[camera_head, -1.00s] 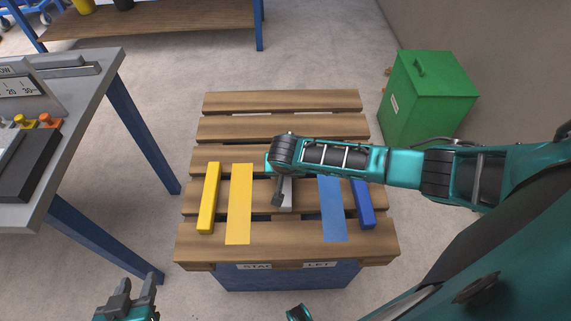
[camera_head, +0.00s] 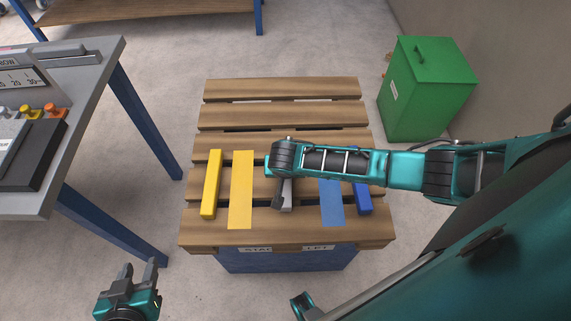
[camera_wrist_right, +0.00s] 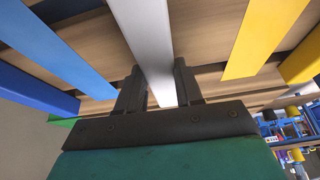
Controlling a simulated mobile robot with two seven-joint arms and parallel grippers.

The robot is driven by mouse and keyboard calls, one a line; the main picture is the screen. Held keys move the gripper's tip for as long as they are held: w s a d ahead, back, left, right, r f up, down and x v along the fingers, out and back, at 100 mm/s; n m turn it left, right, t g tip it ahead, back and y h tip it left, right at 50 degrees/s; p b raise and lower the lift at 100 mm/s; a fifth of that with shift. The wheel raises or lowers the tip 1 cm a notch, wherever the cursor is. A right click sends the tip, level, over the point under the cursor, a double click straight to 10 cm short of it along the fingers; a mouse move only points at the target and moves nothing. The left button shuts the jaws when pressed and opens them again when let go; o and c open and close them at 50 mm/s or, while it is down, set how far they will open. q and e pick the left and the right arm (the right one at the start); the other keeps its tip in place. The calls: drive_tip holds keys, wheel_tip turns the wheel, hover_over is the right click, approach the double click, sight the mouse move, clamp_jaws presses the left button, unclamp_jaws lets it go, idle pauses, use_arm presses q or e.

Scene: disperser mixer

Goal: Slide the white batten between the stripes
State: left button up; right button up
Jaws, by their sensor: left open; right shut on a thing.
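The white batten (camera_wrist_right: 145,40) lies between the fingers of my right gripper (camera_wrist_right: 158,85), which is shut on it. In the head view the batten (camera_head: 287,196) is mostly hidden under my right arm, over the wooden pallet (camera_head: 283,115). A yellow stripe (camera_head: 241,190) is to its left and a blue stripe (camera_head: 331,202) to its right, both flat on the slats. The batten is between the two stripes, apart from both. My left gripper (camera_head: 140,270) is open and empty, low at the left, clear of the pallet.
A yellow batten (camera_head: 211,185) lies left of the yellow stripe, and a blue batten (camera_head: 363,198) right of the blue stripe. A green bin (camera_head: 427,90) stands right of the pallet. A grey table (camera_head: 85,85) with controls stands at the left. The pallet's far slats are clear.

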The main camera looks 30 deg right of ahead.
drive_tip(key=shift+s+a+p, duration=0.25)
drive_tip(key=shift+s+p, duration=0.05)
drive_tip(key=shift+s, duration=0.2)
drive_tip(key=shift+s+a+p, duration=0.25)
drive_tip(key=shift+s, duration=0.25)
drive_tip(key=o, duration=1.2)
drive_tip(key=shift+r, duration=0.3)
drive_tip(key=p+v, duration=0.3)
drive_tip(key=v, duration=0.9)
